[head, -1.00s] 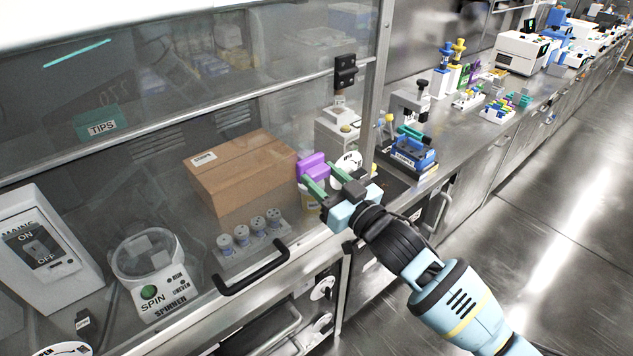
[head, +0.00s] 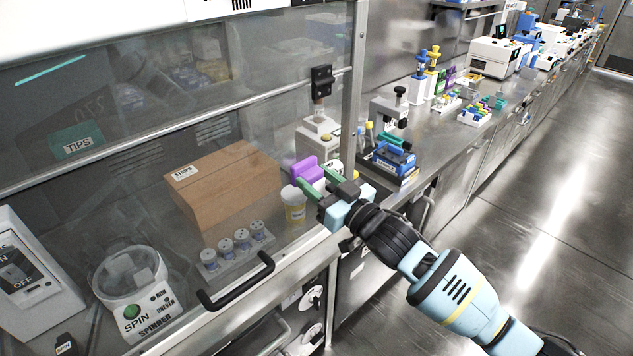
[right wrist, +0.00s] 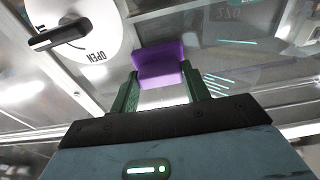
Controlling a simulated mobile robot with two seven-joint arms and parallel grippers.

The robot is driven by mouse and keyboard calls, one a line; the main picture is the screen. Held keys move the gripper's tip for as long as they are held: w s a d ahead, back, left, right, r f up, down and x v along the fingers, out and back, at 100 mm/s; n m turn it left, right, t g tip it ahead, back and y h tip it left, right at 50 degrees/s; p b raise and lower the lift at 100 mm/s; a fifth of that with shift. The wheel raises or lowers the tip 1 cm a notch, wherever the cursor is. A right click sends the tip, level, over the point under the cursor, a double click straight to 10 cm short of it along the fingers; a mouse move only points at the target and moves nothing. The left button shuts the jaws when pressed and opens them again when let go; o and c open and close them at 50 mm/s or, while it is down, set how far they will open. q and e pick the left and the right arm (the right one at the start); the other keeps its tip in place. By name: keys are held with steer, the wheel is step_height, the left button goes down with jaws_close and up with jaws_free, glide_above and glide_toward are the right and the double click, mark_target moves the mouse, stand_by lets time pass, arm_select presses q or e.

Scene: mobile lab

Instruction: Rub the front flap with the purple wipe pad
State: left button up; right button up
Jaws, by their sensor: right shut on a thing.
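The purple wipe pad (head: 305,170) is held between the green fingers of my right gripper (head: 322,182). In the right wrist view the pad (right wrist: 160,64) sits between the fingertips, its face pointing away from me. The front flap appears to be the clear panel (head: 120,235) with a black bar handle (head: 237,283) along its lower edge. The pad is near the panel's right end, by the metal post. I cannot tell whether it touches the panel. My left gripper is not in view.
Behind the clear panel are a cardboard box (head: 222,187), a rack of vials (head: 237,247), a spinner (head: 135,290) and a yellow-labelled jar (head: 293,206). A white OPEN dial (right wrist: 75,38) with a black lever is close to the gripper. The floor at right is clear.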

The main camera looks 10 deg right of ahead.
steer(key=shift+r, duration=0.1)
steer(key=shift+s+a, duration=0.45)
steer(key=shift+a, duration=0.15)
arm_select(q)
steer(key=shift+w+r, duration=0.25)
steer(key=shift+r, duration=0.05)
arm_select(e)
steer(key=shift+s+a, duration=0.6)
steer(key=shift+a, duration=0.1)
steer(key=shift+s+a, duration=0.45)
steer(key=shift+a, duration=0.25)
steer(key=shift+s+a, duration=0.45)
steer(key=shift+a, duration=0.25)
steer(key=shift+s+a, duration=0.5)
steer(key=shift+a, duration=0.2)
steer(key=shift+s+a, duration=0.5)
steer(key=shift+a, duration=0.15)
steer(key=shift+d, duration=0.1)
